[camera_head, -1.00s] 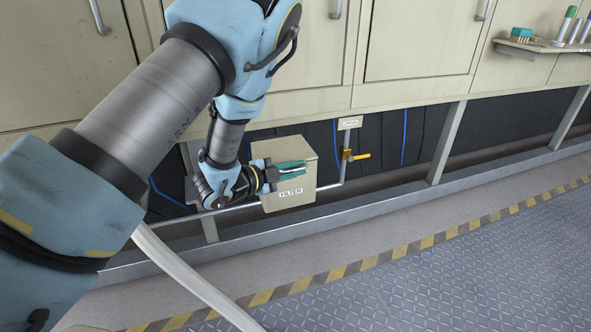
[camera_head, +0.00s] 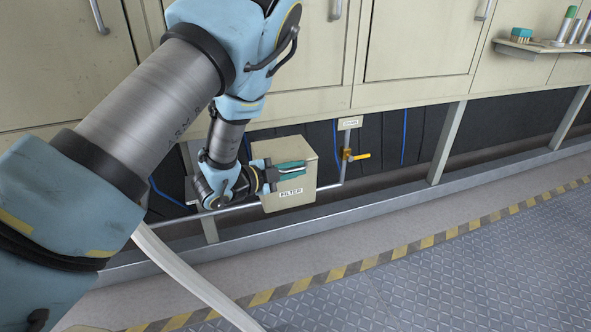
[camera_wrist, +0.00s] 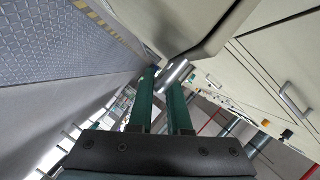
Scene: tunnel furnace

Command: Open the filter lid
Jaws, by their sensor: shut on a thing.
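The filter box (camera_head: 304,188) is a beige metal box with a FILTER label, low under the cabinets in the head view. Its top (camera_head: 283,145) lies flat, with no gap visible under it. My gripper (camera_head: 300,170) is at the front face of the box, just above the label, and its green fingers cover part of that face. In the wrist view, the two fingers (camera_wrist: 164,82) are shut on a short metal handle (camera_wrist: 174,74), beside a large beige surface (camera_wrist: 190,25).
A pipe with a yellow valve lever (camera_head: 360,156) runs right of the box, under a small label (camera_head: 350,122). A metal rail (camera_head: 330,218) runs along the floor in front. Cabinets (camera_head: 420,40) stand above. The floor (camera_head: 470,265) is clear.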

